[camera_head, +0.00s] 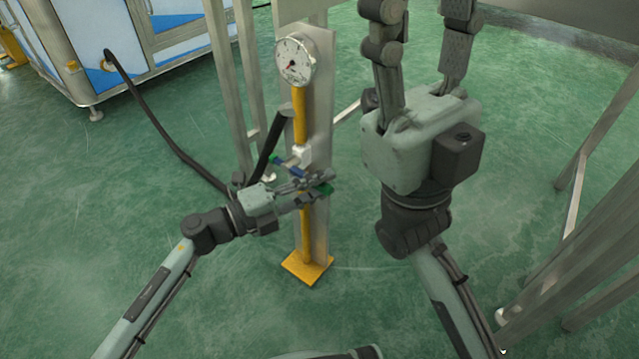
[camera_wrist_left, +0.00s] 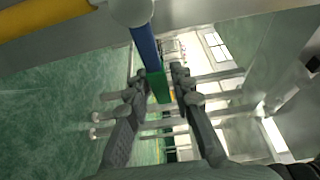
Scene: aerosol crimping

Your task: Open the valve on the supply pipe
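The yellow supply pipe (camera_head: 299,115) stands upright in front of a metal post. Its valve (camera_head: 299,155) is a pale body with a blue handle (camera_head: 290,166). In the left wrist view the blue handle (camera_wrist_left: 145,45) runs from the round valve body (camera_wrist_left: 131,10) to a green end (camera_wrist_left: 158,88). My left gripper (camera_head: 322,183) is at this handle, with its fingertips (camera_wrist_left: 160,82) close on both sides of the green end. They appear shut on it, with little or no gap. My right gripper (camera_head: 424,12) is raised to the right, fingers spread and empty; its tips are cut off.
A round gauge (camera_head: 296,60) tops the pipe, and a yellow foot plate (camera_head: 307,267) is at the base. A black hose (camera_head: 150,120) runs from a blue-white machine (camera_head: 165,25). Metal frame legs (camera_head: 575,180) stand at the right. Green floor is open at the front.

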